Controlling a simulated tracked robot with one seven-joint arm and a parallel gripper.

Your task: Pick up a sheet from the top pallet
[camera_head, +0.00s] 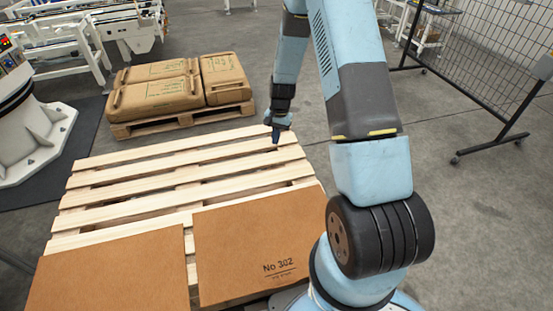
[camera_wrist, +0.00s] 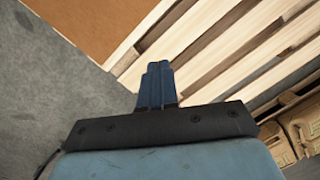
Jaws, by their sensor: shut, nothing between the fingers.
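A wooden slatted pallet (camera_head: 200,171) stands in front of me, its far slats bare. Two brown sheets lie on its near part: one marked "No 302" (camera_head: 262,245) at the right and a plain one (camera_head: 112,275) at the left. My gripper (camera_head: 276,138) points down near the pallet's far right corner, away from both sheets. Its fingers are together with nothing between them. In the wrist view my gripper (camera_wrist: 157,75) shows over the pallet's edge and grey floor, with part of a brown sheet (camera_wrist: 95,20) at the upper left.
A second pallet (camera_head: 183,120) with several brown sacks (camera_head: 155,95) stands behind. A white machine base (camera_head: 35,135) is at the left and white conveyor frames (camera_head: 90,35) are at the back left. A wire fence (camera_head: 480,60) stands at the right. Floor between is clear.

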